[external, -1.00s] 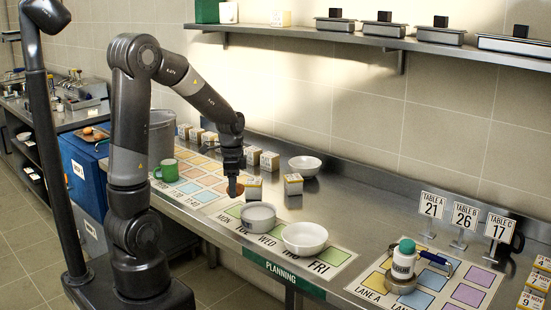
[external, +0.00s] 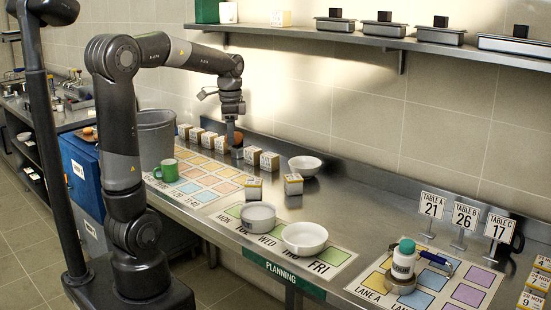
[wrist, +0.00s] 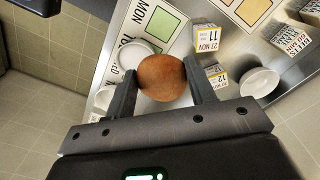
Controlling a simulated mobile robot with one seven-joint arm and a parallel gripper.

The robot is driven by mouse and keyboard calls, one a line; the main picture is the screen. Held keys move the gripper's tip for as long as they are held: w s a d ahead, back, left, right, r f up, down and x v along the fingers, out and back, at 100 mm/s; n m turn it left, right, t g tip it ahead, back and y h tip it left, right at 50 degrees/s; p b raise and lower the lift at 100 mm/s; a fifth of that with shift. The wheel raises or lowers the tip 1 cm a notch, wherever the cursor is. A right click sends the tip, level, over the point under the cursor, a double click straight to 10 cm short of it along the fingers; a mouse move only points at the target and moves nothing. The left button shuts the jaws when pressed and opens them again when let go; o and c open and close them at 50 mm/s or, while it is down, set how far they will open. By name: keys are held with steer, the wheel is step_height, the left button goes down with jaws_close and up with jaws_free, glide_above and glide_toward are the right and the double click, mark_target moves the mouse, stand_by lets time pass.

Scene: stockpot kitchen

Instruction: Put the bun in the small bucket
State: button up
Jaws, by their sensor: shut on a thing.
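My gripper (external: 234,132) is shut on a round brown bun (wrist: 162,78). In the wrist view the bun sits between both fingers. In the external view the bun (external: 237,139) is held above the steel counter, near the row of small date boxes along the back. A grey bucket-like container (external: 156,140) stands at the left end of the counter, left of my gripper. I cannot tell for sure which one is the small bucket.
Several date boxes (external: 253,155) line the back. Two white bowls (external: 305,238) (external: 305,166) and table-number signs (external: 465,216) stand further right. A shelf (external: 350,40) runs along the wall above.

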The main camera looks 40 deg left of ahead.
steer(key=w+a+r, duration=0.2)
steer(key=w+a, duration=0.4)
steer(key=a, duration=0.7)
steer(key=w+a+r, duration=0.1)
steer(key=w+a, duration=0.4)
steer(key=a, duration=0.8)
glide_above(156, 158)
steer(key=w+a, duration=0.3)
steer(key=a, duration=0.3)
step_height(156, 158, down, 4)
steer(key=f, duration=2.2)
steer(key=shift+w+d+f, duration=0.15)
steer(key=shift+d+f, duration=0.05)
steer(key=shift+f, duration=0.15)
steer(key=shift+f, duration=0.1)
steer(key=o, duration=1)
